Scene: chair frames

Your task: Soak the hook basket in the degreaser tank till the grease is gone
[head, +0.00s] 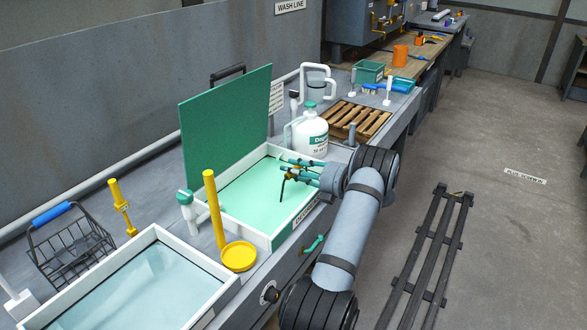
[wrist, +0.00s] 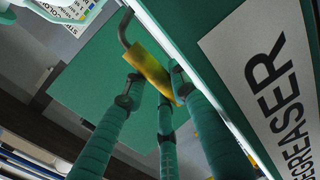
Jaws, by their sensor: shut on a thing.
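The degreaser tank (head: 283,229) is a white-rimmed basin of pale green liquid; its green lid (head: 228,125) stands open. In the wrist view its lettered side (wrist: 262,75) is at right. My gripper (head: 287,170), with green fingers, is above the liquid, shut on a yellow grip (wrist: 150,68) with a dark bent rod (wrist: 124,30). In the head view the rod (head: 282,191) hangs down towards the liquid; I cannot tell what is on its lower end or whether it is under the surface. A black wire basket (head: 72,252) with a blue handle stands on the counter at left.
A second basin (head: 150,285) of clear, bluish liquid is at front left. A yellow post (head: 214,208) and round yellow dish (head: 239,256) stand between the basins. A white jug (head: 311,137) and wooden rack (head: 358,121) are beyond the tank.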

